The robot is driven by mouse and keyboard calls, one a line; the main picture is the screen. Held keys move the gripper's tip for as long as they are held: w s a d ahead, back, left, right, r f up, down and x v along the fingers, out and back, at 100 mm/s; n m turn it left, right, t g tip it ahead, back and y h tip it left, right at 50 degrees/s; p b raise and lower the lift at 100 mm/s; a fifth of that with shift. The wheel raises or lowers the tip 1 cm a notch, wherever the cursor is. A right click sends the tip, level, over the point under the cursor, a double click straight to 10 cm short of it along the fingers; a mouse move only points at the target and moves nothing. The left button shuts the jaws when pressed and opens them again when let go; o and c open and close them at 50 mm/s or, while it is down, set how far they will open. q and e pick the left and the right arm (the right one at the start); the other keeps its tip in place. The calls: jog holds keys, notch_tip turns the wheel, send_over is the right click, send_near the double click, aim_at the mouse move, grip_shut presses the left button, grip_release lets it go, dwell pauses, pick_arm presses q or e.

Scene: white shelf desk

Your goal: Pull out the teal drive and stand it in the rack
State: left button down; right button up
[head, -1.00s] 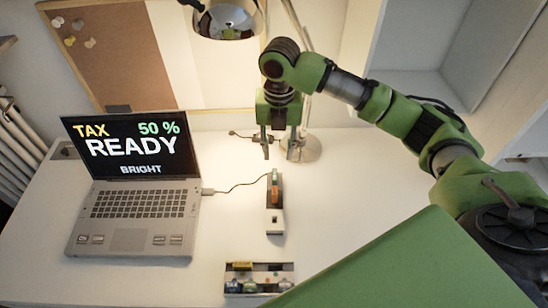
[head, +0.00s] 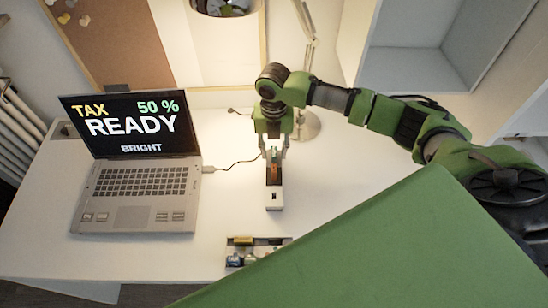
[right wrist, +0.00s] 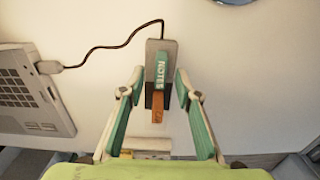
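The teal drive (right wrist: 162,70), marked NOTES, stands in the dark hub (right wrist: 151,52), with an orange drive (right wrist: 157,116) next to it on the near side. My right gripper (right wrist: 159,80) is open, with one finger on each side of the teal drive and visible gaps between. In the head view my right gripper (head: 274,151) partly covers the teal drive. My left gripper is in neither view.
An open laptop (head: 138,190) stands to the left, its screen reading READY and 50 %. A cable (right wrist: 105,46) joins it to the hub. A lamp base (head: 308,127) stands behind the gripper. The desk between laptop and hub is mostly clear.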

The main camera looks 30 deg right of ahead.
jog(key=shift+f, duration=0.9)
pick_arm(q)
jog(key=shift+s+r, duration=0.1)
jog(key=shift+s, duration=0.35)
pick_arm(e)
jog(key=shift+f, duration=0.1)
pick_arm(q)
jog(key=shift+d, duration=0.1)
pick_arm(e)
jog(key=shift+c, duration=0.5)
grip_shut()
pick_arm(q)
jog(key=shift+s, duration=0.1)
